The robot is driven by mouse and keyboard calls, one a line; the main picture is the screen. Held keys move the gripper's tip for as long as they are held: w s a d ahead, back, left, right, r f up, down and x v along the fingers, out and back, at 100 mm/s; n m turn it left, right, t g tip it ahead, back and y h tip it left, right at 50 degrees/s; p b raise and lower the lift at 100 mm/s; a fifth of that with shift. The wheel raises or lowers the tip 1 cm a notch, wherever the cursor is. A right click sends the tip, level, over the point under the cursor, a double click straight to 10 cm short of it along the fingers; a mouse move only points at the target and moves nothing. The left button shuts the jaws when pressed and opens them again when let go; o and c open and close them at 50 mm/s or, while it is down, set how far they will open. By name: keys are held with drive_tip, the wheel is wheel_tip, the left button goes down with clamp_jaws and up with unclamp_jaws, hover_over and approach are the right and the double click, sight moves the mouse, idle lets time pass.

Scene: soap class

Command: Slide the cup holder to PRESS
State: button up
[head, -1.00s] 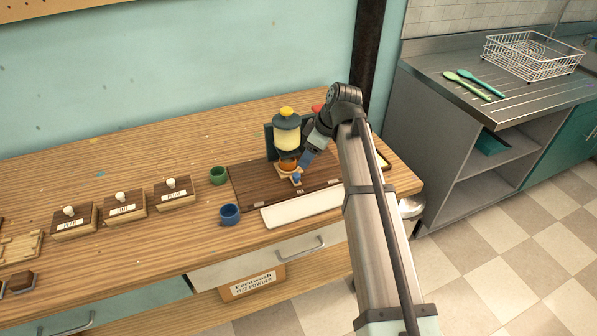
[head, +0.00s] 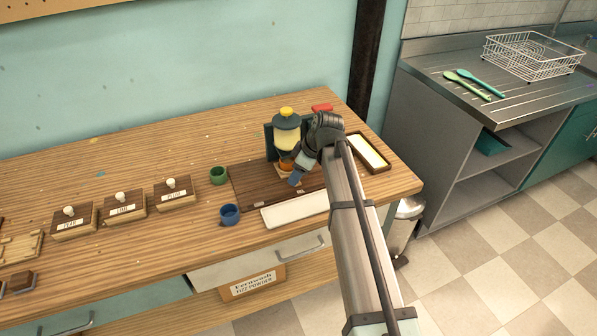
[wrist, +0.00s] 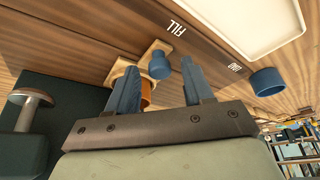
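The cup holder (wrist: 152,49) is a small pale wooden slide with a blue knob (wrist: 160,66) at its front. It carries an orange cup (wrist: 147,93). In the head view the orange cup (head: 286,165) is under the yellow-topped dispenser (head: 287,131), on a dark wooden board (head: 250,186). The knob is near a FILL label (wrist: 176,27). My gripper (wrist: 160,64) is open, and in the wrist view the knob appears between its two blue fingertips. I cannot tell whether they touch it. I see no legible PRESS label; my arm hides the board's right part.
A blue cup (head: 229,214) and a green cup (head: 218,175) stand left of the board. A long white tray (head: 295,209) lies in front. A tray with a yellow strip (head: 368,151) lies right of my arm. Several labelled boxes (head: 124,206) stand further left.

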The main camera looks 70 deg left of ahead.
clamp_jaws()
drive_tip(key=shift+w, duration=0.1)
idle(0.4)
drive_tip(key=w, duration=1.1)
drive_tip(key=shift+w, duration=0.2)
drive_tip(key=shift+c, duration=1)
unclamp_jaws()
drive_tip(key=shift+w, duration=0.1)
drive_tip(key=shift+o, duration=1.1)
drive_tip(key=shift+r, duration=0.1)
drive_tip(key=v, duration=1.3)
drive_tip(key=shift+r, duration=0.35)
